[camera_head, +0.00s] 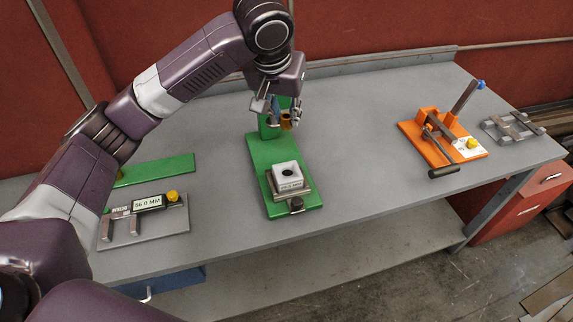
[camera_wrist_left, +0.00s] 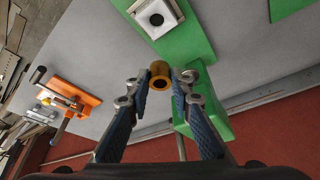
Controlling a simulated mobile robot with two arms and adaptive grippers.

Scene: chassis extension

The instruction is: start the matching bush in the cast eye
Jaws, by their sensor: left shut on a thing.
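My left gripper (camera_head: 281,118) is shut on a bronze-coloured bush (camera_head: 287,123) and holds it in the air over the green press stand. In the left wrist view the bush (camera_wrist_left: 160,73) sits between the fingertips, its bore showing. The pale cast eye (camera_head: 287,181), a square block with a dark round hole on top, rests in a holder on the green base (camera_head: 262,152). It also shows in the left wrist view (camera_wrist_left: 146,16). The bush is apart from the eye, above and behind it in the head view. My right gripper is not in view.
A grey gauge plate (camera_head: 170,222) with a display reading 56.0 MM lies at the left, by a green plate (camera_head: 160,171). An orange lever fixture (camera_head: 424,133) and a grey metal frame (camera_head: 513,127) stand at the right. The bench (camera_head: 365,180) between is clear.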

